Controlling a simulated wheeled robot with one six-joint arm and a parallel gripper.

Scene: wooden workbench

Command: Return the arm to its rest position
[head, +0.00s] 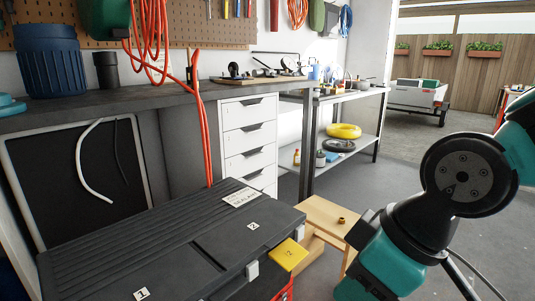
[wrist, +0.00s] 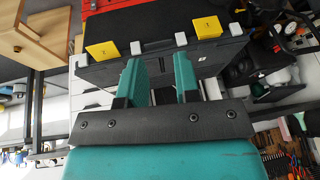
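My gripper (wrist: 160,78) shows in the wrist view with its two teal fingers apart. Nothing is held between them; the side of a dark case shows beyond the gap. In the head view my teal arm (head: 425,215) is bent at the right edge, above the grey floor and beside a small wooden stool. My fingertips cannot be made out in the head view.
A black lidded case (head: 165,245) with yellow latches lies in front; its side also shows in the wrist view (wrist: 215,62). The wooden stool (head: 325,215) carries a small brass-coloured part (head: 341,221). A workbench (head: 150,95) and white drawers (head: 248,140) stand behind.

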